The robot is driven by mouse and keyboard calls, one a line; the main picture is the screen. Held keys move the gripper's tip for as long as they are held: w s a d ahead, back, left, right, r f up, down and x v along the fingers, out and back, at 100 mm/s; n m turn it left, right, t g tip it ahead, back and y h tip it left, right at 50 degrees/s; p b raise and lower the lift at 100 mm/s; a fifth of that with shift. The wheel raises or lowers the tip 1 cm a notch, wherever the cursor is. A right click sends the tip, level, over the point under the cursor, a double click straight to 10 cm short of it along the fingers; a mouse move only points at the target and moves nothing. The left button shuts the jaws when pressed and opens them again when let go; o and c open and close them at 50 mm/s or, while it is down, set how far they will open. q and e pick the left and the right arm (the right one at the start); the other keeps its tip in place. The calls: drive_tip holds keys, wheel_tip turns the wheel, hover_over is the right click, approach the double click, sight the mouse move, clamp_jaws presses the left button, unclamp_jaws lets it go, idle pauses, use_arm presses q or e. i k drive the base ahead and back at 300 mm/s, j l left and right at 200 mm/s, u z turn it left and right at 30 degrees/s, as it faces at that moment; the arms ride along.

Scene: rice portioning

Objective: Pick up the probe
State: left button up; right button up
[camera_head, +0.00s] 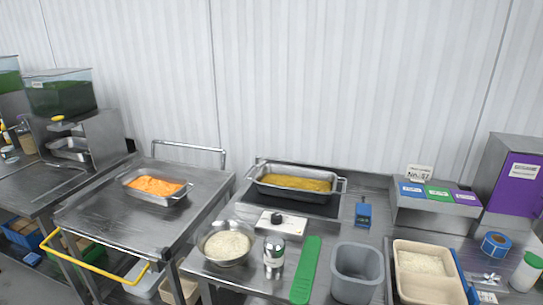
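A small blue handheld device with a dark upper part (363,214), which looks like the probe, stands on the steel counter (340,233) just right of the food pan. A thin probe tip cannot be made out on it. Nothing touches it, and no other thing covers it. Neither my left nor my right gripper shows in the head view.
A pan of yellow food (294,183) sits left of the device. A label rack (435,204) stands right.

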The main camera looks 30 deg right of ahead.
sight(363, 212)
drive_tip(key=k+z, duration=0.1)
drive_tip(key=z, duration=1.55)
drive_tip(key=i+l+z, duration=0.15)
drive_tip(key=l, duration=0.3)
drive_tip(key=i+l+z, duration=0.15)
drive_tip(key=i+l, duration=0.15)
drive_tip(key=i+l+z, duration=0.15)
drive_tip(key=l, duration=0.35)
drive_tip(key=i, duration=0.1)
